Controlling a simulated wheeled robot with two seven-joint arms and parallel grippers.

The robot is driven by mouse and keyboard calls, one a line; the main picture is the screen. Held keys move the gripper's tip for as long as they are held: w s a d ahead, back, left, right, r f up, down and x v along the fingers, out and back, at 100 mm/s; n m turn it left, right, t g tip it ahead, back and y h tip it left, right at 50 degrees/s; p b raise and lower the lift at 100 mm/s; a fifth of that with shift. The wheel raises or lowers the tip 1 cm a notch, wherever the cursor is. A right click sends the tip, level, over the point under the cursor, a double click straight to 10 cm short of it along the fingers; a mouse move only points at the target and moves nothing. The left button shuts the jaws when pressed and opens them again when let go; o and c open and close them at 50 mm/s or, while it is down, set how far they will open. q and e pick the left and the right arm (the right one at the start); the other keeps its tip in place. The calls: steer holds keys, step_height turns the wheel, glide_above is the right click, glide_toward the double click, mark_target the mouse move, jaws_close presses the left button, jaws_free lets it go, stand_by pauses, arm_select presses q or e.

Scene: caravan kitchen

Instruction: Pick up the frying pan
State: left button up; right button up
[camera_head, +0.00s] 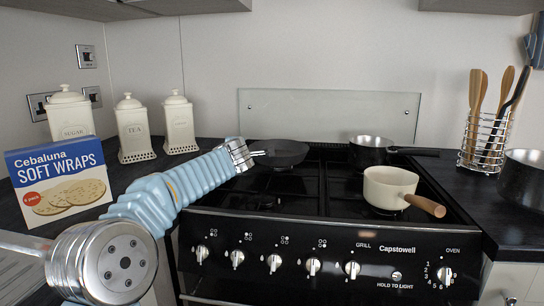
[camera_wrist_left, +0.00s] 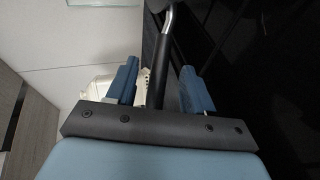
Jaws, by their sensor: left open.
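The dark frying pan (camera_head: 283,152) sits on the back left of the black hob, with its handle pointing left toward my left gripper (camera_head: 250,153). My left arm reaches across the front left of the hob, and its fingertips are small and partly hidden in the head view. In the left wrist view the black pan handle (camera_wrist_left: 162,62) with a metal neck runs between the two blue fingers of my left gripper (camera_wrist_left: 161,88). The gripper is open around the handle, with a gap visible on both sides. My right gripper is not in view.
A cream saucepan (camera_head: 389,187) stands on the front right burner, and a dark pot (camera_head: 369,151) behind it. White canisters (camera_head: 135,128) and a soft wraps box (camera_head: 60,183) stand at left. A utensil rack (camera_head: 484,141) and another pot (camera_head: 524,180) stand at right.

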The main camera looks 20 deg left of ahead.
arm_select(q)
steer(key=shift+w+a+f, duration=0.1)
steer(key=shift+w+a, duration=0.2)
steer(key=shift+w, duration=0.1)
steer(key=shift+c, duration=0.2)
jaws_close()
